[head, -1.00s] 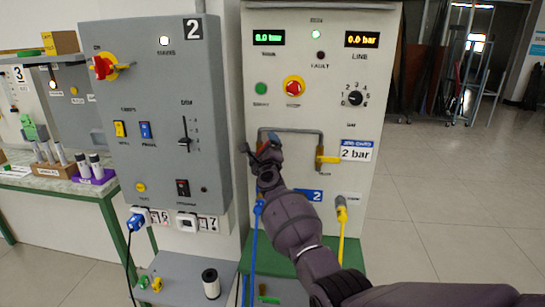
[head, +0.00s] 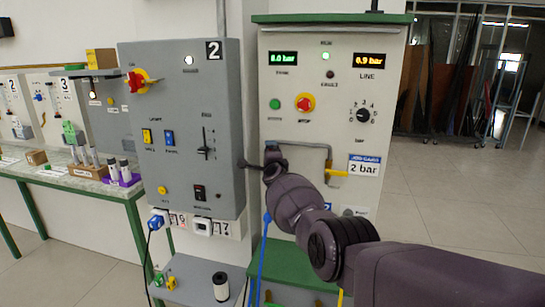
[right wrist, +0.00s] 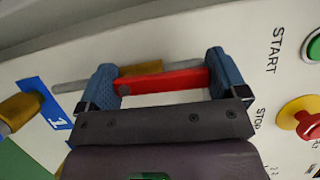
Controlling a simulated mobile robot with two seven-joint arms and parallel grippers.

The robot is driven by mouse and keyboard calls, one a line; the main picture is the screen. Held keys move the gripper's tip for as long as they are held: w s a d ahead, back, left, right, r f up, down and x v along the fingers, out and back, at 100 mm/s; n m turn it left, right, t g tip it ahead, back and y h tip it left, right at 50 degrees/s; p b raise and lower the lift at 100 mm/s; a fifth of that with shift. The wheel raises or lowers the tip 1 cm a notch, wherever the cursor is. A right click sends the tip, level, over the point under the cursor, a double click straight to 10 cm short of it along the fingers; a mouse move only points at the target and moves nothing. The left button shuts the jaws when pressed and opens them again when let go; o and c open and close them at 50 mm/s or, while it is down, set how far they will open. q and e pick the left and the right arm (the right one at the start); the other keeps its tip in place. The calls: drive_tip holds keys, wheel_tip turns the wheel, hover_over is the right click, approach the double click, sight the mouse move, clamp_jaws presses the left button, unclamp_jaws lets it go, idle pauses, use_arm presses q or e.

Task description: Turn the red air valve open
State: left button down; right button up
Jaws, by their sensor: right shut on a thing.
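The red air valve handle (right wrist: 165,81) shows in the right wrist view, between the two blue fingertips of my right gripper (right wrist: 163,78). The gripper is shut on it. The handle lies roughly parallel to the brass valve body (right wrist: 142,68) and the grey pipe (right wrist: 84,87) beside it. In the head view my right gripper (head: 258,162) is at the left end of the grey pipe loop (head: 310,146) and hides the red valve. The LINE display (head: 369,61) appears to read 0.9 bar; the TANK display (head: 283,58) reads about 8.0 bar. My left gripper is out of view.
A yellow-handled valve (head: 337,172) sits right of the gripper, by the 2 bar sign (head: 364,166). A red stop button (head: 305,102) is above. A grey control box (head: 184,130) stands close on the left. A blue hose (head: 265,245) hangs below.

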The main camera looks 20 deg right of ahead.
drive_tip(key=shift+n, duration=0.3)
drive_tip(key=shift+f, duration=0.1)
drive_tip(key=o, duration=1)
drive_tip(key=shift+c, duration=0.2)
drive_tip(key=shift+s+a+p, duration=0.1)
drive_tip(key=shift+s+p, duration=0.05)
drive_tip(key=shift+p, duration=0.15)
